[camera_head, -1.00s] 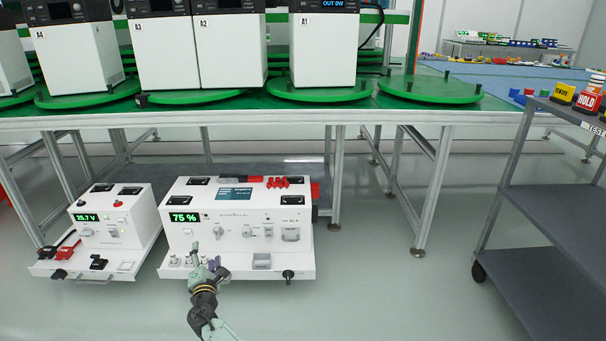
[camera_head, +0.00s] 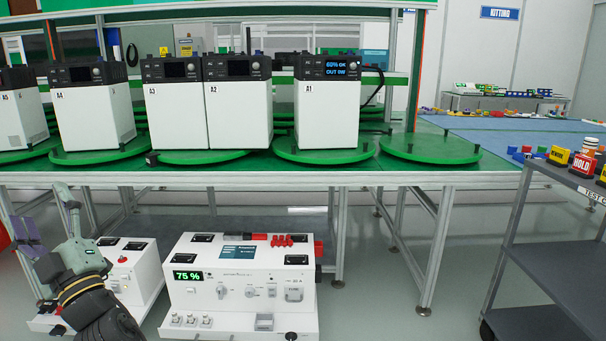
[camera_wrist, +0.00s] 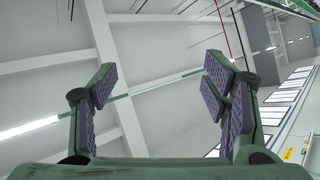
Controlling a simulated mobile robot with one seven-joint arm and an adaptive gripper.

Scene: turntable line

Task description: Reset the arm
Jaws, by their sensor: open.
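My gripper (camera_head: 46,225) is at the lower left in the head view, raised in front of the smaller white power unit (camera_head: 135,273) and partly hiding it. In the wrist view my gripper (camera_wrist: 155,90) shows its purple-padded fingers spread apart with nothing between them. The wrist camera looks up at the ceiling beams and lights. The fingers touch nothing that I can see.
A larger white unit (camera_head: 240,290) reading 75 % stands on the floor in front of the green-topped line (camera_head: 350,177). White boxes, including A1 (camera_head: 328,115), stand on round green turntables. A grey cart (camera_head: 565,215) is at the right. Clear floor (camera_head: 400,275) lies between.

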